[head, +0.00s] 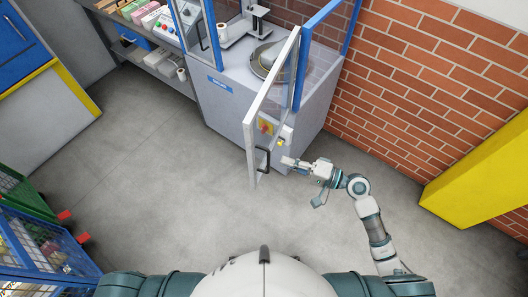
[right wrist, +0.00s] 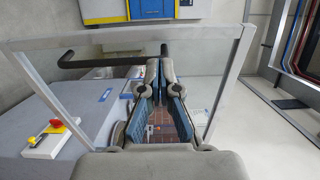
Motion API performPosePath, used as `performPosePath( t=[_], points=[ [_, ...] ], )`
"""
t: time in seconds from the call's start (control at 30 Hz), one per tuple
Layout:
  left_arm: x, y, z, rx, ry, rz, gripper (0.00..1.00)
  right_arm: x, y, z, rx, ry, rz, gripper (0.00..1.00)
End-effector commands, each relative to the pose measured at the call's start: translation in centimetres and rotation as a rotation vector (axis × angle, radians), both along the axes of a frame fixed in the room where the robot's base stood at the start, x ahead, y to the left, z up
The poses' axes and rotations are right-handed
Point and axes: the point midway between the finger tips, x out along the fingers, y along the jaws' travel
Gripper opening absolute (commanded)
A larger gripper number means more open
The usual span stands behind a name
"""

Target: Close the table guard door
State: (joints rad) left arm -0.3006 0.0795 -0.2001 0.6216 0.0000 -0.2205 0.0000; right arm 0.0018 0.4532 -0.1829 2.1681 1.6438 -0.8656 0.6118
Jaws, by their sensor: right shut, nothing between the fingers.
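The table guard door (head: 250,150) is a clear panel in a light grey frame. It stands open, swung out from the front of the grey machine table (head: 222,112). A black handle (head: 262,160) sits on its right face, low near the free edge. My right gripper (head: 286,161) is just right of the handle, shut and empty. In the right wrist view its fingertips (right wrist: 162,68) overlap the handle bar (right wrist: 100,57) near its end, with the door frame (right wrist: 228,85) around them. I cannot tell whether they touch. My left gripper is not in view.
A brick wall (head: 440,75) and a yellow block (head: 480,175) stand on the right. Blue and green mesh crates (head: 40,240) are at the lower left. A workbench (head: 150,52) is at the back left. The grey floor in the middle is clear.

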Motion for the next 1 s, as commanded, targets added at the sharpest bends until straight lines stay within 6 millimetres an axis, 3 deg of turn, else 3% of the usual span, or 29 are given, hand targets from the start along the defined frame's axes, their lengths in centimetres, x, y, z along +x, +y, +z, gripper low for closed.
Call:
performPosePath(
  t=[0.2, 0.33, 0.5, 1.0],
  points=[
    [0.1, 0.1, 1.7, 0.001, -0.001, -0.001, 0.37, 1.6, 4.5, 0.4, 0.001, 0.001, 0.002, 0.00],
    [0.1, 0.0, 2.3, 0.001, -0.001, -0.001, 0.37, 2.3, 6.1, 0.3, 0.001, 0.001, 0.001, 0.00],
    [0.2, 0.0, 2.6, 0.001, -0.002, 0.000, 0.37, 2.7, 7.1, 0.1, 0.000, 0.000, -0.001, 0.00],
    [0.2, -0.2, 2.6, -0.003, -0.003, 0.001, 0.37, 3.0, 7.6, 0.0, 0.000, 0.000, -0.005, 0.00]
  ],
)
